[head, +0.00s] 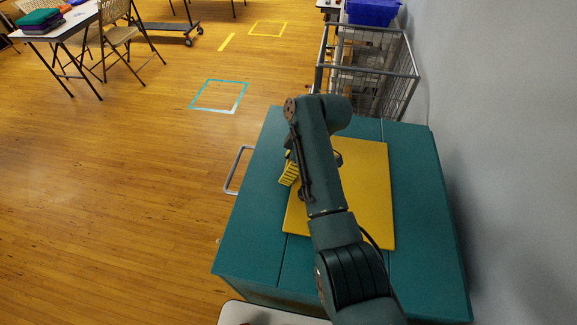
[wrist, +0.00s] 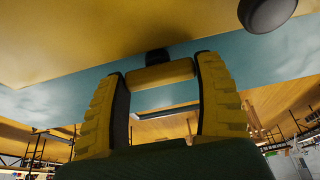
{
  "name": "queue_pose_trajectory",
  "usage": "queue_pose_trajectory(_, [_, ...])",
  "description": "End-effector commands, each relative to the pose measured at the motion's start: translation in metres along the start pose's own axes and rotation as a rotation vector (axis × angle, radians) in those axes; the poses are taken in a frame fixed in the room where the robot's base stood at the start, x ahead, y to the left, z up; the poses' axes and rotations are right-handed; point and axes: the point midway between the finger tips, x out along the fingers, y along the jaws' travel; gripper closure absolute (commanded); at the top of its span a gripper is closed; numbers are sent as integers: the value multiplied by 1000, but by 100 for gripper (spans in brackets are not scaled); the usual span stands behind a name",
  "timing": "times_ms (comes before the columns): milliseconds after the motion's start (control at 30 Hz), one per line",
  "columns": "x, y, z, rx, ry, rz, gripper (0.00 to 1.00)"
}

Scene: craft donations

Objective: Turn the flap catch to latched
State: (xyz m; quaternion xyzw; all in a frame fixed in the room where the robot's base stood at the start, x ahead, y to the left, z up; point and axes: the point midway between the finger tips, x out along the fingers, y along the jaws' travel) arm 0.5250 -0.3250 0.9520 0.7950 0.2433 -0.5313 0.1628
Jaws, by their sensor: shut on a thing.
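The flap catch (wrist: 160,75) is a short yellow bar with a black mount behind it. In the wrist view it lies across the gap between my two ribbed yellow fingers, touching both. My gripper (wrist: 161,62) is shut on it. In the head view my gripper (head: 289,173) is at the left edge of the yellow flap panel (head: 366,185), on top of a teal cabinet (head: 256,200). The catch is hidden there by my arm and gripper, and I cannot tell whether it stands at latched.
A dark round knob (wrist: 266,12) sits on the yellow surface near the catch. A metal handle (head: 237,170) sticks out left of the cabinet. A wire cage cart (head: 368,62) stands behind it, and a grey wall (head: 495,120) is close on the right. The wooden floor left is open.

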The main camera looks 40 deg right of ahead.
Motion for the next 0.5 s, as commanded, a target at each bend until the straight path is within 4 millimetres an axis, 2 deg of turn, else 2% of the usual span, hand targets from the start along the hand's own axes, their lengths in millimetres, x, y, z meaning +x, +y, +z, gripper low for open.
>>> queue_pose_trajectory(267, [-4,-1,-2,54,0,22,66])
queue_pose_trajectory(500, [-6,-2,-3,201,-1,81,66])
